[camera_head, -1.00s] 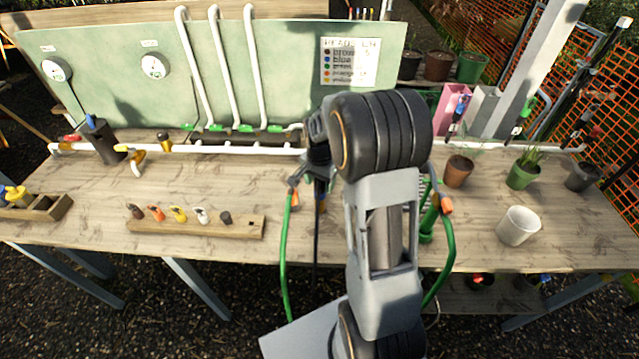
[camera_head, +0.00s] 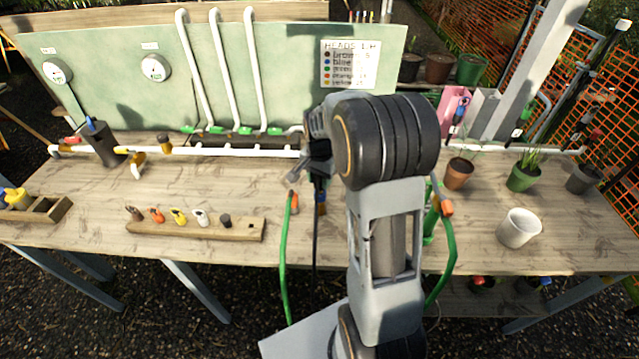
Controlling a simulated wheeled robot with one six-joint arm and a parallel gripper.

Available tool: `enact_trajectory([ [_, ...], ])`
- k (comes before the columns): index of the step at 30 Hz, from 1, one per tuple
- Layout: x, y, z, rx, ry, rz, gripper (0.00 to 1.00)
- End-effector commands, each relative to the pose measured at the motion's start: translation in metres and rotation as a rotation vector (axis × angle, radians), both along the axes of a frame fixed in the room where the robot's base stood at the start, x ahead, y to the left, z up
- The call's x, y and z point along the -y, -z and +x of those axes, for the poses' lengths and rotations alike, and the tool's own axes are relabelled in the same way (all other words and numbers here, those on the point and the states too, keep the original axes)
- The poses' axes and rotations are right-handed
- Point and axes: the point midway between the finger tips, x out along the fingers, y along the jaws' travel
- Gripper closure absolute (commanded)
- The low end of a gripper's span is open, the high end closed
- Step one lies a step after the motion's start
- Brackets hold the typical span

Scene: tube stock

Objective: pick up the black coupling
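A small black coupling (camera_head: 225,221) stands at the right end of a wooden strip (camera_head: 247,233) on the near part of the bench. A white, a yellow, an orange and a brown piece stand to its left on the same strip. My gripper (camera_head: 317,172) is above the bench, to the right of and farther back than the black coupling, and apart from it. My own arm partly covers the gripper, and its fingers are dark and small, so I cannot tell whether they are open.
A green hose (camera_head: 284,257) hangs over the bench's front edge, right of the strip. A dark cylinder (camera_head: 104,144) stands at the back left, near a white pipe (camera_head: 235,150). A wooden box (camera_head: 54,211) sits at the far left. A white cup (camera_head: 518,228) stands on the right.

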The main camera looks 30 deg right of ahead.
Motion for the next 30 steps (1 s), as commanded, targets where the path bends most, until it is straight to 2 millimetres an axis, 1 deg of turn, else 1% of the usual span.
enact_trajectory([
  [1, 0.000, -0.009, 0.000, 0.006, 0.000, -0.001, 0.87],
  [2, -0.001, -0.013, -0.002, 0.004, -0.001, -0.001, 0.87],
  [5, -0.008, -0.028, -0.015, 0.006, -0.001, -0.001, 0.87],
  [11, -0.026, -0.069, -0.045, 0.007, -0.001, -0.001, 0.87],
  [15, -0.041, -0.081, -0.071, 0.006, -0.003, -0.001, 0.87],
  [21, -0.057, -0.095, -0.100, 0.004, -0.001, 0.000, 0.87],
  [27, -0.066, -0.104, -0.116, 0.001, -0.001, 0.000, 0.87],
  [30, -0.068, -0.106, -0.120, 0.001, 0.000, 0.001, 0.87],
])
